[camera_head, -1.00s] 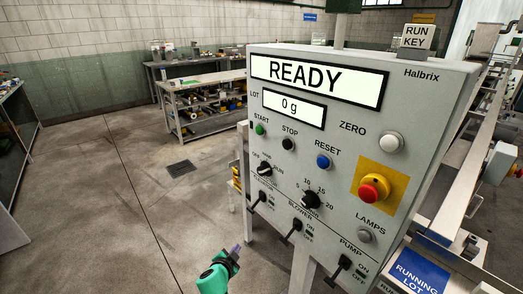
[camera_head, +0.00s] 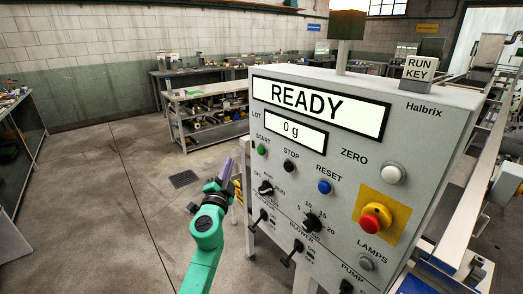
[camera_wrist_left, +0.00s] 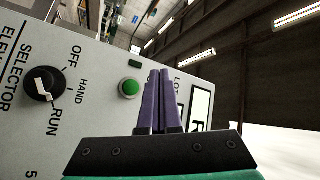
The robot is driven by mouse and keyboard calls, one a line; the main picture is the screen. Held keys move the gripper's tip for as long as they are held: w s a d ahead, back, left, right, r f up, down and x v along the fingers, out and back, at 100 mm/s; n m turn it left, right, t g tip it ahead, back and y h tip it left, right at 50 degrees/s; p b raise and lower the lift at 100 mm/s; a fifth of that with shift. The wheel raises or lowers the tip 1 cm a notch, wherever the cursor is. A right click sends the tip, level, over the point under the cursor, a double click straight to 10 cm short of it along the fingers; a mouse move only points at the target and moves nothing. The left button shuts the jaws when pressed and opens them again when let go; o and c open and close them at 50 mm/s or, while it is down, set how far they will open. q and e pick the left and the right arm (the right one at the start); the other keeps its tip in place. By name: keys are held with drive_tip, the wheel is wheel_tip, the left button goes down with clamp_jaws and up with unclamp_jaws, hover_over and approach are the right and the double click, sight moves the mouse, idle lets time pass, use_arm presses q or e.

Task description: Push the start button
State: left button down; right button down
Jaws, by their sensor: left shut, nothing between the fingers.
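The green start button (camera_head: 262,150) sits under the START label at the left of the grey control panel (camera_head: 420,130). In the left wrist view the start button (camera_wrist_left: 129,88) stands just left of my fingers. My left gripper (camera_head: 226,165) is shut and empty, its purple fingers pointing up beside the panel's left edge, lower left of the button and apart from it in the head view. The left gripper also shows in the left wrist view (camera_wrist_left: 160,88). My right gripper is not in view.
The black stop button (camera_head: 290,166), blue reset button (camera_head: 324,187) and selector knob (camera_head: 265,188) are close by. A red emergency button (camera_head: 375,217) is on the right. The display (camera_head: 318,103) reads READY. Open floor (camera_head: 120,200) lies left of the panel.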

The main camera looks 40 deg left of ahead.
use_arm(q)
drive_tip(key=b, duration=0.2)
approach(258, 148)
drive_tip(key=w+a, duration=0.2)
drive_tip(key=w+a+r, duration=0.1)
drive_tip(key=w, duration=0.1)
drive_tip(key=shift+a, duration=0.35)
drive_tip(key=shift+r, duration=0.1)
drive_tip(key=shift+w, duration=0.1)
idle(1.6)
drive_tip(key=shift+w+d, duration=0.1)
drive_tip(key=shift+w, duration=0.2)
drive_tip(key=shift+w+d+b, duration=0.15)
drive_tip(key=shift+w+b, duration=0.2)
drive_tip(key=shift+w, duration=0.1)
idle(0.6)
drive_tip(key=shift+s+a+p, duration=0.25)
drive_tip(key=shift+s+p, duration=0.05)
drive_tip(key=shift+s, duration=0.6)
